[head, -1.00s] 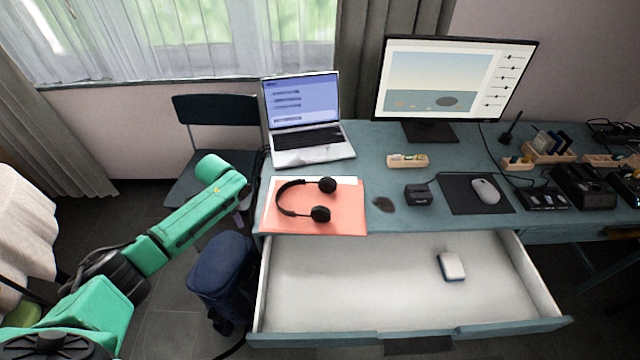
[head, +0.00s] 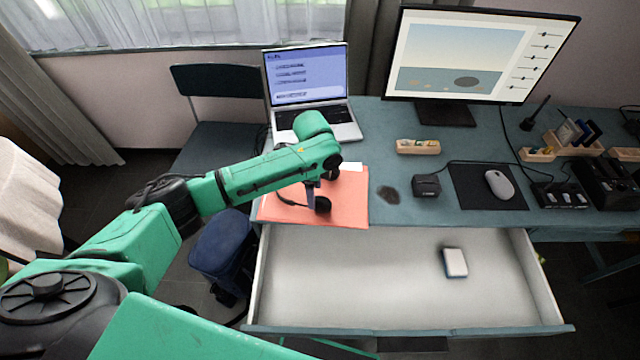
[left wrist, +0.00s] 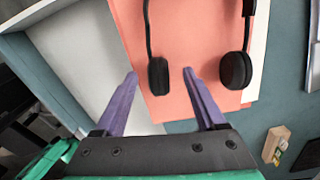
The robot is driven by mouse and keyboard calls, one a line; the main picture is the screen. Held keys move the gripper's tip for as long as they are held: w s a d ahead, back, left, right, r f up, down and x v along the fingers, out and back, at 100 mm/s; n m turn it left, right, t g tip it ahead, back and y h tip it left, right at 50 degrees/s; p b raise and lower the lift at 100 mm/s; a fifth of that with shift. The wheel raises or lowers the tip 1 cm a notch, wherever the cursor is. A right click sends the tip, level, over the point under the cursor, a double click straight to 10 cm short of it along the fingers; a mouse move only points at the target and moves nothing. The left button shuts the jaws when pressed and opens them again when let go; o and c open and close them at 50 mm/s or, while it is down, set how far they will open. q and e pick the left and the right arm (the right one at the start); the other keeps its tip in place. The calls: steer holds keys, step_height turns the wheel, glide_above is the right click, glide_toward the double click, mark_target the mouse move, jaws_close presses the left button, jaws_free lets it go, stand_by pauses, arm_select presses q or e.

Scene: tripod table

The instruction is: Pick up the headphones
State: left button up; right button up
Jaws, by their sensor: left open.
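The black headphones (head: 322,205) lie on a salmon-coloured folder (head: 345,212) at the left of the desk, partly hidden by my left arm. In the left wrist view, the headphones' two ear cups (left wrist: 236,70) and part of the band show against the folder (left wrist: 190,30). My left gripper (head: 312,194) is over the headphones. Its purple fingers (left wrist: 161,74) are open, with one ear cup showing between their tips. I cannot tell how far above it they are. My right gripper is not in view.
A laptop (head: 305,85) stands behind the folder. The open drawer (head: 350,280) in front holds a small white object (head: 455,262). A black device (head: 426,186), a mouse (head: 499,184) and a monitor (head: 480,55) are to the right. A blue bag (head: 222,250) stands left of the drawer.

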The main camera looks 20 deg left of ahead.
arm_select(q)
steer(key=f, duration=0.3)
steer(key=shift+s+f, duration=0.2)
steer(key=shift+s, duration=0.05)
steer(key=shift+w, duration=0.1)
jaws_close()
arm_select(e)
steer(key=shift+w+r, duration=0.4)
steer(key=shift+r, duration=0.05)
arm_select(q)
steer(key=shift+r, duration=0.1)
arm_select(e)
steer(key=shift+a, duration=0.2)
arm_select(q)
steer(key=shift+r, duration=0.3)
step_height(320, 180, up, 19)
steer(key=b, duration=0.1)
steer(key=shift+r, duration=0.15)
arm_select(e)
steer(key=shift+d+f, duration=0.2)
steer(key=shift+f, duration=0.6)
